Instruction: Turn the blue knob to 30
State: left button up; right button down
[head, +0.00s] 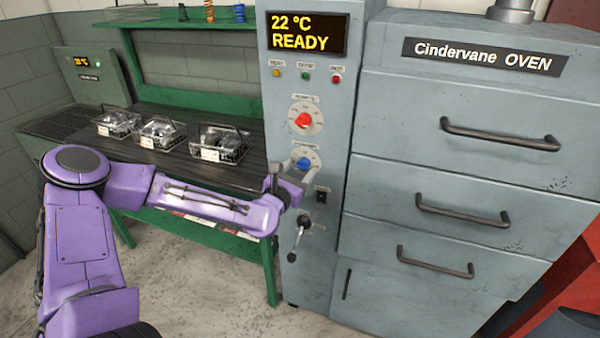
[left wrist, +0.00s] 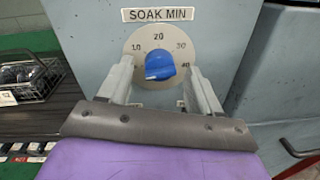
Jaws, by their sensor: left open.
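The blue knob (head: 303,164) is on the grey control column, below a red knob. In the left wrist view the blue knob (left wrist: 160,64) sits at the middle of a beige dial (left wrist: 141,45) labelled SOAK MIN, with 10, 20, 30 and 40 around it. A white mark shows at the knob's lower left edge; I cannot tell exactly which value it indicates. My left gripper (head: 296,175) is in front of the dial. Its fingers (left wrist: 163,77) are open, one on each side of the knob, with visible gaps. My right gripper is in neither view.
The red knob (head: 303,120) is just above. A black switch (head: 321,195) and a dark lever (head: 300,229) are below. The display (head: 306,34) reads 22 °C READY. Oven drawers with handles (head: 498,134) are at right. Wire baskets (head: 219,143) stand on the bench at left.

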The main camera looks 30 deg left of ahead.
pick_arm(q)
jog(key=shift+w+a, duration=0.1)
jog(key=shift+w, duration=0.5)
jog(key=c, duration=1)
